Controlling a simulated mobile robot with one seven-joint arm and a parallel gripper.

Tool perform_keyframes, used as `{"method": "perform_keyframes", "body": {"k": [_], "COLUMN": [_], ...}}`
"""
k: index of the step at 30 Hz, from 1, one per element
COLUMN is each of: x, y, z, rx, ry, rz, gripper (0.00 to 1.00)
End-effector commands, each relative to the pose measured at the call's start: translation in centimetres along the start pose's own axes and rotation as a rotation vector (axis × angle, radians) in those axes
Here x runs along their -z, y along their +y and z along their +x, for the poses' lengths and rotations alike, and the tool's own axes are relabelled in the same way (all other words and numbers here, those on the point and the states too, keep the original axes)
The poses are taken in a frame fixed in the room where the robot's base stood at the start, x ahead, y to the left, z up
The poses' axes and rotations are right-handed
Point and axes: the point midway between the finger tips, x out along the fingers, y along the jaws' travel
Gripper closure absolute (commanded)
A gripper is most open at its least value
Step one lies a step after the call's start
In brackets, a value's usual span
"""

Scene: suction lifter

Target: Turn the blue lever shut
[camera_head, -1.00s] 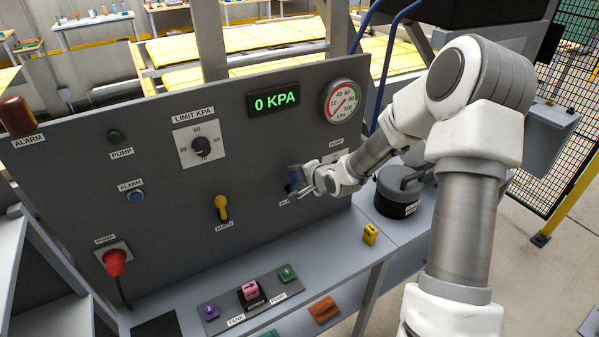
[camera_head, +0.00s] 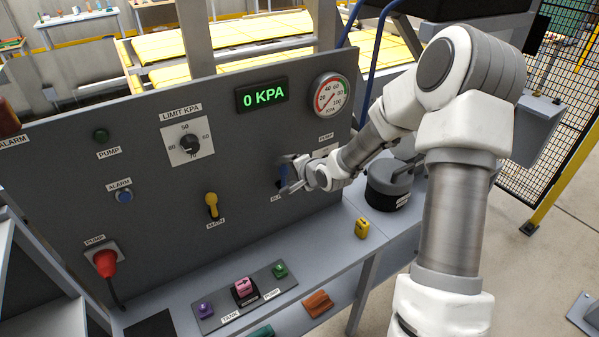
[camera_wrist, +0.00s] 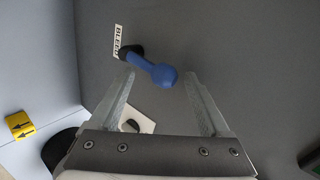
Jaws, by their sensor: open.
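The blue lever (camera_wrist: 152,69) sits on the grey panel beside a BLEED label (camera_wrist: 120,40) in the wrist view. Its round knob end lies between the tips of my gripper's two fingers, with a gap to each. In the head view the blue lever (camera_head: 282,176) is partly hidden by my gripper (camera_head: 288,172). My gripper is open and empty, close in front of the panel; in the wrist view (camera_wrist: 160,85) its fingers are spread wide. I cannot tell whether a finger touches the lever.
A yellow lever (camera_head: 211,205) marked MAIN is left of my gripper. The display (camera_head: 262,94) reads 0 KPA, with a round gauge (camera_head: 331,95) beside it. A small yellow block (camera_head: 362,228) and a dark round unit (camera_head: 388,188) stand on the shelf below and right.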

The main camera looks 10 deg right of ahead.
Motion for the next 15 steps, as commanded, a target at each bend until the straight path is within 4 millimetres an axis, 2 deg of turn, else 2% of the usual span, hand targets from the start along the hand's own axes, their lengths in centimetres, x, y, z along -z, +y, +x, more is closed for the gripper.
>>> {"method": "perform_keyframes", "body": {"k": [15], "x": [0.1], "y": [-0.1], "z": [-9.0], "rx": [-0.001], "ry": [0.003], "rz": [0.0], "gripper": [0.2]}}
